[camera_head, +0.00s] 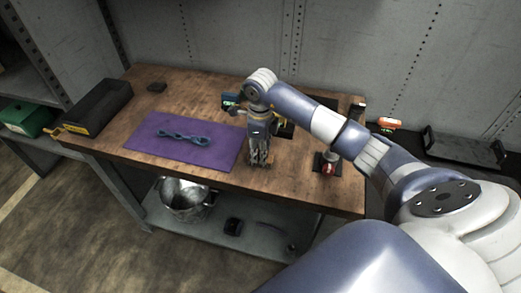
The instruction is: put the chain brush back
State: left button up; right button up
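A long blue object with loop-like ends (183,137) lies on the purple mat (205,156) on the wooden workbench (300,180). I cannot tell for sure whether it is the chain brush. My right gripper (259,164) points down just right of the mat, low over the bench top. Its fingers look close together, with something dark at the tips, but I cannot tell whether it grips anything. My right arm hides part of the bench behind it. My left gripper is not in view.
A red item on a dark base (327,168) stands right of my gripper. A metal bucket (183,197) sits on the lower shelf. A black tray (465,149) is at the far right.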

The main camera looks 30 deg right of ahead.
dwell(0.3)
jog(key=shift+r, duration=0.15)
notch_tip(320, 180, up, 12)
jog(key=b, duration=0.2)
dwell(0.6)
